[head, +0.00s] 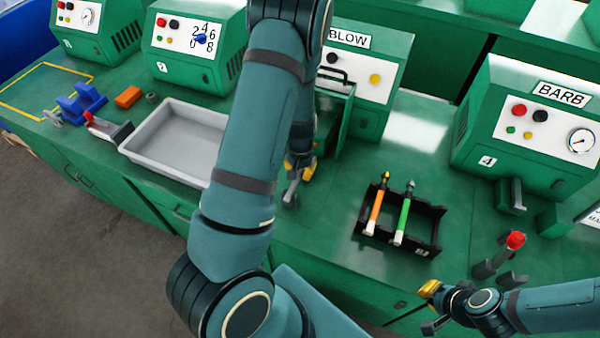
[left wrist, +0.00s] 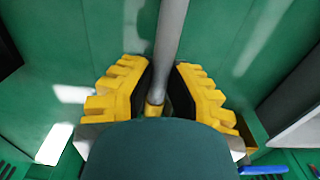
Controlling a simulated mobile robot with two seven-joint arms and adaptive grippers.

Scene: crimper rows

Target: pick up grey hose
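The grey hose (left wrist: 171,38) shows in the left wrist view as a smooth grey tube. It runs from the top edge down between the yellow-padded fingers of my left gripper (left wrist: 162,78), with its near end low between the pads. The fingers are close together, about the hose's width apart, and look shut on it. In the head view my left gripper (head: 298,172) is just right of my left forearm, in front of the BLOW machine; the arm hides much of the hose there. My right gripper (head: 431,307) is at the lower right, fingers apart and empty.
A grey tray (head: 170,149) stands left of my left arm. A black rack (head: 425,232) holds an orange and a green tool. The BLOW machine (head: 362,85) and BARB machine (head: 540,125) stand behind. A red-tipped crimper (head: 500,255) is near my right gripper.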

